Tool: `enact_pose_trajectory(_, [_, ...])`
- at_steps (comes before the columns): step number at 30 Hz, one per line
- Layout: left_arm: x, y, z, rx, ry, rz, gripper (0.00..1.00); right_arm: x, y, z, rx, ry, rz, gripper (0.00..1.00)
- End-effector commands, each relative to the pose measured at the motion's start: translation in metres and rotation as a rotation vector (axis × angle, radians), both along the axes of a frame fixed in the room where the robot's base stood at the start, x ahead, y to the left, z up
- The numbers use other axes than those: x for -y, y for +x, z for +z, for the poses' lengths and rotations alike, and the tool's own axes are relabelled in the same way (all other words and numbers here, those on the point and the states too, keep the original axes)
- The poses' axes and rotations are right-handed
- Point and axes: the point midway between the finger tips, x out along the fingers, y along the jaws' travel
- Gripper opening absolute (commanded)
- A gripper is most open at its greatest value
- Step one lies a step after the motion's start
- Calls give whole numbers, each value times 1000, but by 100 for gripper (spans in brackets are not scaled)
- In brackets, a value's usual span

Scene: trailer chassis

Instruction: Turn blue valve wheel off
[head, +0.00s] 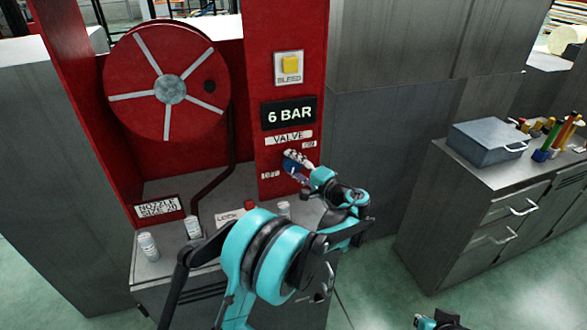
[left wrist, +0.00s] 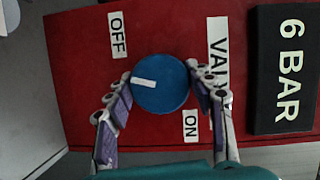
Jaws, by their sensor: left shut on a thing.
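The blue valve wheel (left wrist: 166,99) is a round knob with a white pointer bar on its face, on a red panel. In the left wrist view the bar runs from near the centre to the left edge. The OFF label (left wrist: 118,35) is up and left of the wheel, the ON label (left wrist: 190,125) below right. My left gripper (left wrist: 159,75) has a finger on each side of the wheel and is shut on it. In the head view my left gripper (head: 297,163) covers most of the wheel. Part of my right arm (head: 440,320) shows at the bottom edge; its jaws are unclear.
A yellow BLEED button (head: 290,64) and a 6 BAR display (head: 289,113) are above the valve. A red hose reel (head: 150,85) is at left. White cylinders (head: 148,246) stand on the ledge below. A grey cabinet (head: 480,215) with a metal box (head: 487,140) is at right.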

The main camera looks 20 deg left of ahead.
Motion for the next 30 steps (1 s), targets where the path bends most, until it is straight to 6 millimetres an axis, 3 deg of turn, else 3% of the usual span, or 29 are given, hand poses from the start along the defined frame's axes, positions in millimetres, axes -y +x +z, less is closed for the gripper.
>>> enact_pose_trajectory(15, [0, 0, -2, -243, 359, -1, 25, 0, 0, -24, 0, 0, 0, 0])
enact_pose_trajectory(30, [0, 0, -1, -337, 497, -2, 25, 0, 0, -31, 0, 0, 0, 0])
